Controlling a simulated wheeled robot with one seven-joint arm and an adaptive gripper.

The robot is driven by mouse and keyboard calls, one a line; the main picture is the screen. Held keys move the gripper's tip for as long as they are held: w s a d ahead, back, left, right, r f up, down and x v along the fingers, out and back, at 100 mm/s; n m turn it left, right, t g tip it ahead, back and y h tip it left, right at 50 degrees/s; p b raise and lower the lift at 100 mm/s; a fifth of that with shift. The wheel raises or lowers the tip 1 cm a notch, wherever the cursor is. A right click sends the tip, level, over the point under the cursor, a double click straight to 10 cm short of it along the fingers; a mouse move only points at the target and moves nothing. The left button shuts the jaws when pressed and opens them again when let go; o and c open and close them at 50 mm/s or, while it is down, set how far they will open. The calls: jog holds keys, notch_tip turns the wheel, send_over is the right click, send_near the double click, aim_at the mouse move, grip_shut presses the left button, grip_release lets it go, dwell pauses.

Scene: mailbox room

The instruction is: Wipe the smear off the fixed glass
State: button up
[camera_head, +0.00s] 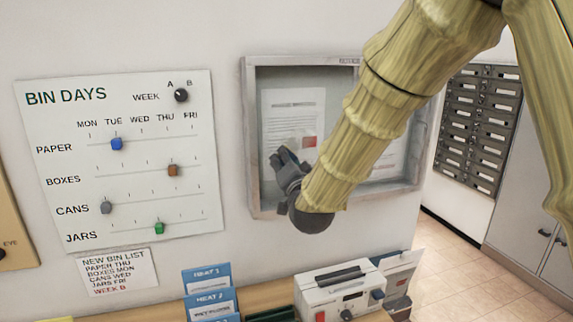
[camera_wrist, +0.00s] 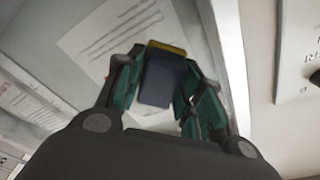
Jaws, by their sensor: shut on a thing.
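The glass-fronted notice case (camera_head: 250,140) hangs on the wall, with papers behind its glass (camera_head: 336,82). My gripper (camera_head: 284,160) is in front of the lower left part of the glass. In the wrist view, my gripper (camera_wrist: 158,88) is shut on a dark block with a yellow edge (camera_wrist: 160,80). The yellow edge points toward the glass and a printed sheet (camera_wrist: 110,35). I cannot tell whether it touches the glass. I cannot make out the smear clearly. My arm covers part of the case.
A bin-days board (camera_head: 60,150) with several sliders is left of the case. Below are a ledge (camera_head: 262,292), blue booklets (camera_head: 207,280) and a white device with knobs (camera_head: 338,290). Metal mailboxes (camera_head: 480,125) stand at the right, beyond open floor.

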jog(key=shift+w+a, duration=0.15)
jog(key=shift+w, duration=0.3)
dwell(0.3)
